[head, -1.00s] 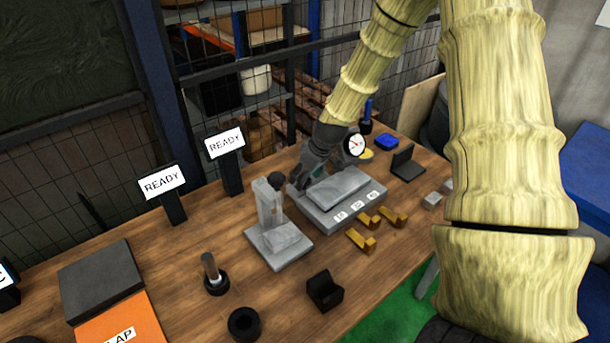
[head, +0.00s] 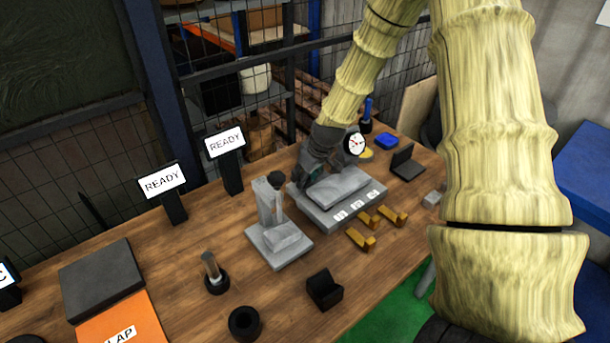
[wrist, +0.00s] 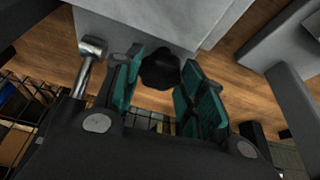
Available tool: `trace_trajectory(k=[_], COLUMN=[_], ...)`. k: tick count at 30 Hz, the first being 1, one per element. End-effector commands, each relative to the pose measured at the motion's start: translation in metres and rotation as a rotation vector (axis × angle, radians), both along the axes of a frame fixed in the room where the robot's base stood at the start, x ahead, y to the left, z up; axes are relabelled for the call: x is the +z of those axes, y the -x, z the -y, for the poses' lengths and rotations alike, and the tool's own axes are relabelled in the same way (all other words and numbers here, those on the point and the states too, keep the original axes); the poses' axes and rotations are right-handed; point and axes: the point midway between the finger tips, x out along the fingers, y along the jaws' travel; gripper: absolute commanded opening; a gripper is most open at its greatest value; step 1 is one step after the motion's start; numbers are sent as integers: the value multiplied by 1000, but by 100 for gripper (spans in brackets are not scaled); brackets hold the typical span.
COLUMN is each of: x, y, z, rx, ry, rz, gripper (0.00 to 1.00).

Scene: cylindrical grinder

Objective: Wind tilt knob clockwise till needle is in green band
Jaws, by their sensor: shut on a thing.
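The grey tilt table (head: 335,210) stands on the bench with a raised plate on top and small numbered white labels along its front. A round white dial (head: 355,144) stands behind it; its needle shows small, and I cannot make out a green band. My gripper (head: 312,178) is low at the table's back left edge, its fingers mostly hidden in the head view. In the wrist view my gripper (wrist: 165,90) has its teal pads on either side of the black tilt knob (wrist: 160,68), shut on it. The knob sits at the grey block's edge.
A grey stand with a black top (head: 270,215) is close left of the tilt table. Brass-coloured blocks (head: 362,238) lie in front. A dark bracket (head: 407,167) and blue item (head: 387,142) are to the right. Two READY signs (head: 162,181) stand at the back left.

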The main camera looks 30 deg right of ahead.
Motion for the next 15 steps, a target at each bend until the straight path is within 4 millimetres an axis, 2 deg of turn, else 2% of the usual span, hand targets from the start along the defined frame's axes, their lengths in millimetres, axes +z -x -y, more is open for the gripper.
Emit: trace_trajectory(k=[9,15], x=[1,1], y=[0,-1], z=[-1,-1], rx=[-232,-326], ry=[4,2], rz=[-1,2], gripper=[16,16])
